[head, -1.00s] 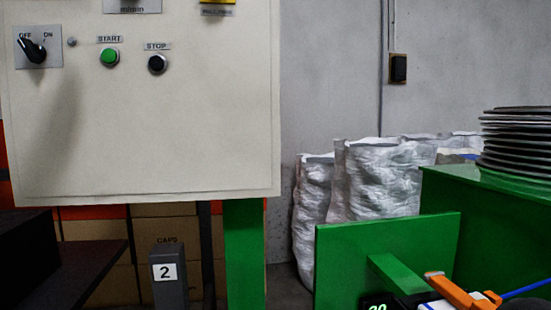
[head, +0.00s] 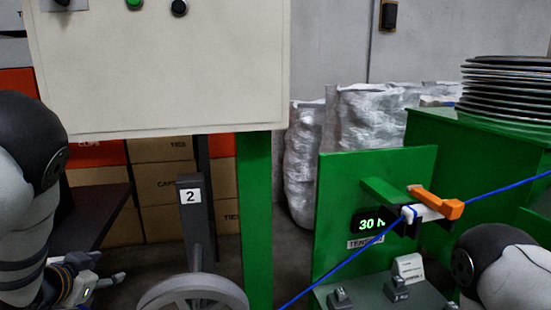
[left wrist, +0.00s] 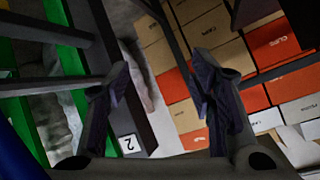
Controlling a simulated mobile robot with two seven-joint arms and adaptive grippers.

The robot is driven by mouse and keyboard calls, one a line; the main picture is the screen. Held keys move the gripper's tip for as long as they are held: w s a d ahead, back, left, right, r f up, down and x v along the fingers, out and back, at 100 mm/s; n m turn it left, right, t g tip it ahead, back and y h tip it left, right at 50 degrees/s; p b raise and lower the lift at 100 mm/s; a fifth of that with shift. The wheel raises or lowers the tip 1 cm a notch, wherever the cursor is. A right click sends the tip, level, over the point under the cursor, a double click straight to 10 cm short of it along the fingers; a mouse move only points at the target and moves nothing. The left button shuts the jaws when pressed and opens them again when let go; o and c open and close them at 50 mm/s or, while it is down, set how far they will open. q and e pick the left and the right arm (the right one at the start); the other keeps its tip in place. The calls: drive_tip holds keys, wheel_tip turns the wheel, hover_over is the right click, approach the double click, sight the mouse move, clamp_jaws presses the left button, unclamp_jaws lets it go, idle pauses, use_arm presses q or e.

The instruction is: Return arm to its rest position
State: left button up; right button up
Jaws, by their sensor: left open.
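My left arm comes in at the left edge of the head view, with its gripper (head: 108,281) low, near the dark post marked 2. In the left wrist view the two dark fingers of my left gripper (left wrist: 160,88) stand well apart with nothing between them. My right arm (head: 500,262) shows at the lower right of the head view; its gripper is out of the picture. The blue cable (head: 352,258) runs from the bottom middle up to the right, passing the white clamp with the orange lever (head: 437,203). The display (head: 372,224) beside it reads 30.
A pale control cabinet (head: 160,75) on a green post (head: 254,210) stands in front. A grey handwheel (head: 193,290) sits below the post marked 2 (head: 190,210). Cardboard boxes (head: 165,182), white sacks (head: 370,120) and a green bench with stacked black discs (head: 510,85) stand behind.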

use_arm(q)
drive_tip(key=s+d+f+n+g, duration=0.2)
drive_tip(key=s+d+f+g, duration=0.2)
drive_tip(key=s+f, duration=0.85)
drive_tip(key=s+d+f+n+g, duration=0.1)
drive_tip(key=s+d+f+g, duration=0.2)
drive_tip(key=s, duration=0.6)
drive_tip(key=s+d+f+n+g, duration=0.1)
drive_tip(key=s+d+f+g, duration=0.1)
drive_tip(key=s, duration=0.8)
drive_tip(key=s+d+f+g+h, duration=0.1)
drive_tip(key=s+d+f+g, duration=0.2)
drive_tip(key=s, duration=0.7)
drive_tip(key=d+f, duration=0.1)
drive_tip(key=d, duration=0.1)
drive_tip(key=shift+s+d+n+g, duration=0.15)
drive_tip(key=shift+d+n+g, duration=0.15)
drive_tip(key=shift+n, duration=0.1)
